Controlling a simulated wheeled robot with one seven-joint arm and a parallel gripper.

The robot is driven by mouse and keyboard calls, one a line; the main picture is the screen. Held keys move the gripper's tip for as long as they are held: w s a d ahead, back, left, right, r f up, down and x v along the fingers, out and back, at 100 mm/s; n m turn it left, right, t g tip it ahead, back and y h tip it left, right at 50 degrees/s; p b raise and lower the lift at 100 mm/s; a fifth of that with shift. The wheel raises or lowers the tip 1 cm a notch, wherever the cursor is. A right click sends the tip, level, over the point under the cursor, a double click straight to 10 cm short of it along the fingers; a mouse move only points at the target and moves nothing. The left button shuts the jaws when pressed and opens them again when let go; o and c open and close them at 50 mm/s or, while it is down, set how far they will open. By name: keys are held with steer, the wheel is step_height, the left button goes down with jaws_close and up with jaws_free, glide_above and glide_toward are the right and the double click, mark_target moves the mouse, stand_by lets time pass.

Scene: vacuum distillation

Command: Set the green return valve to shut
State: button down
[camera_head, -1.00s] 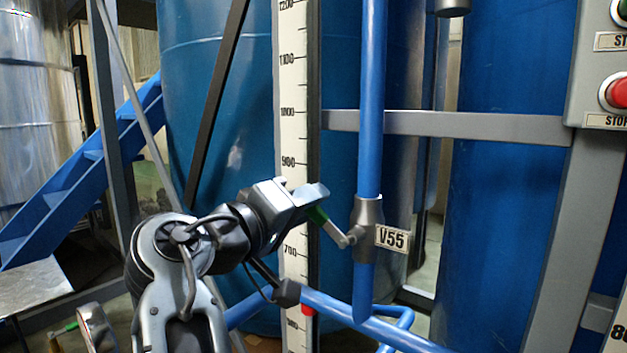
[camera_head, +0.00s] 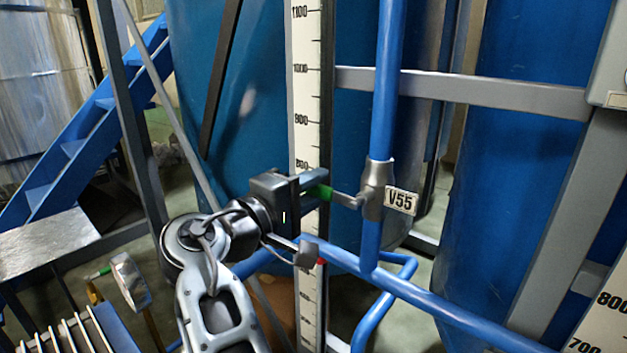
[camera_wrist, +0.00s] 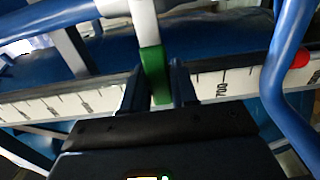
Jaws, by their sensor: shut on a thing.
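The return valve (camera_head: 374,192) sits on a vertical blue pipe, beside a tag reading V55 (camera_head: 401,200). Its lever has a green grip (camera_head: 321,192) and points left from the valve body, close to horizontal and roughly across the pipe. My gripper (camera_head: 312,191) is shut on the green grip, reaching in from the left. In the wrist view, the green grip (camera_wrist: 154,68) stands between the two fingers of my gripper (camera_wrist: 158,92), and the pale lever runs up beyond it. The fingers partly hide the grip's end.
A white level scale (camera_head: 300,95) with a red marker stands behind the lever, in front of a large blue tank (camera_head: 260,120). A slanting blue pipe (camera_head: 420,300) runs below the valve. A grey crossbar (camera_head: 480,91) passes behind the vertical pipe. Blue stairs (camera_head: 75,145) are at left.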

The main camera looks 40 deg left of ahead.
steer(key=shift+a+f, duration=0.1)
steer(key=shift+f, duration=0.05)
steer(key=c, duration=1)
jaws_free()
steer(key=shift+o, duration=0.2)
steer(key=shift+s, duration=0.15)
steer(key=s+b, duration=0.1)
steer(key=s, duration=0.6)
steer(key=shift+s+a+b, duration=0.25)
steer(key=shift+s+b, duration=0.05)
